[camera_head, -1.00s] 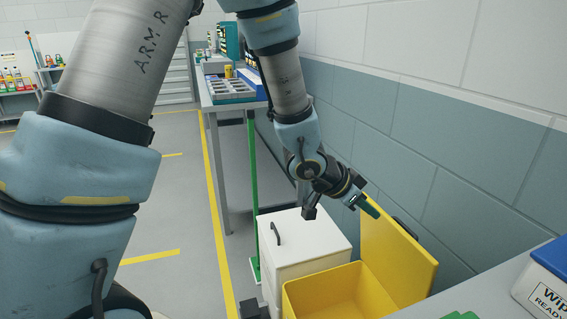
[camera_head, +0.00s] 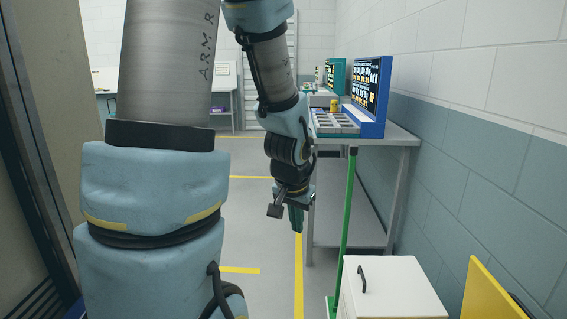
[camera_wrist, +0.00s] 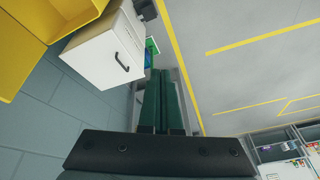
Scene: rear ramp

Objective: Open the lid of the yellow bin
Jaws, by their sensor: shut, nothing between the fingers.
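The yellow bin's lid (camera_head: 488,292) stands raised at the lower right edge of the head view, near the wall. The bin's body is out of that view. In the wrist view the open yellow bin (camera_wrist: 62,18) shows at the upper left, with part of its inside visible. My gripper (camera_head: 296,222) hangs in the air over the floor to the left of the bin, apart from it. Its two green fingers (camera_wrist: 160,90) are together and hold nothing.
A white cabinet (camera_head: 392,292) with a dark handle stands left of the bin. A green pole (camera_head: 347,220) rises beside a grey workbench (camera_head: 400,150) with a blue-framed screen (camera_head: 371,92). A grey wall (camera_head: 480,160) bounds the right. The floor aisle beneath my gripper is open.

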